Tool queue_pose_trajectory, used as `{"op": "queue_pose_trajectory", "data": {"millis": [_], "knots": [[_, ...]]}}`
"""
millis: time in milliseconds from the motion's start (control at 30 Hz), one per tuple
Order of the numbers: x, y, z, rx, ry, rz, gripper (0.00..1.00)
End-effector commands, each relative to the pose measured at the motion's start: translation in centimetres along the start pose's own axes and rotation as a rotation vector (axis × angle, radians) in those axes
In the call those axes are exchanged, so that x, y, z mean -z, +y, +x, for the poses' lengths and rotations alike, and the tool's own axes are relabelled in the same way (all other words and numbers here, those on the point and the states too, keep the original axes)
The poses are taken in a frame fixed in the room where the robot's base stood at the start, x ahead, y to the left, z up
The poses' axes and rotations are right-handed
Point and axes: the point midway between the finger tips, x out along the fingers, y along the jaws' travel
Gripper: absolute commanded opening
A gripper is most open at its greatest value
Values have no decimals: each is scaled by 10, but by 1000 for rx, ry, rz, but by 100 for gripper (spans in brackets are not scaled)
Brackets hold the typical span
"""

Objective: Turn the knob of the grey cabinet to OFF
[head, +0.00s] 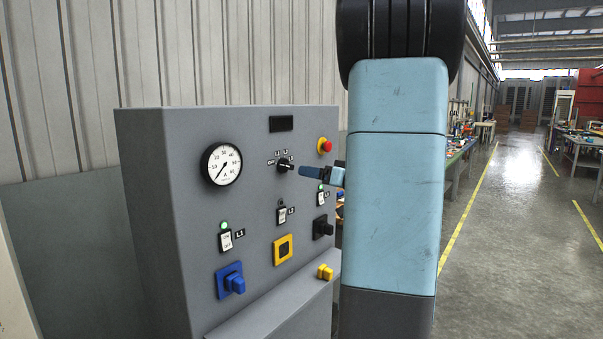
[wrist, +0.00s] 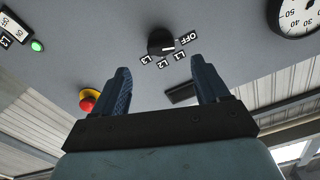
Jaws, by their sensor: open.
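The grey cabinet (head: 165,190) stands left of my arm in the head view. Its black round selector knob (head: 285,165) sits high on the front panel, with labels around it. In the wrist view the knob (wrist: 160,42) shows from the front, with the labels OFF (wrist: 189,38), L1, L2 and L3 beside it. Its white mark points right, towards the OFF and L1 side; exactly which label is unclear. My gripper (head: 304,172) is just right of the knob in the head view. In the wrist view my gripper (wrist: 161,65) is open and empty, its fingers short of the knob.
A round gauge (head: 221,164) is left of the knob, and a red emergency button (head: 324,145) is at upper right. Lower are a blue switch (head: 230,281), a yellow-framed switch (head: 282,249) and lit green lamps. Open floor lies right of my arm.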

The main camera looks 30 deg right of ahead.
Motion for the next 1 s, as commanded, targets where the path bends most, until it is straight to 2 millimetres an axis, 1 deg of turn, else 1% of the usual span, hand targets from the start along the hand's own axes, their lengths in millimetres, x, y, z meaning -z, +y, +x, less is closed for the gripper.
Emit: {"op": "queue_pose_trajectory", "data": {"millis": [33, 100, 200, 333, 500, 1000], "knots": [[0, 1, -10, -3, 1, 1, 74], [0, 0, -21, -3, 1, 0, 74], [0, 0, -33, -2, 0, -1, 74], [-1, 0, -44, -1, 0, 0, 74], [-1, 0, -47, -1, 0, 1, 74], [-1, -1, -46, 3, -4, 2, 74]]}}
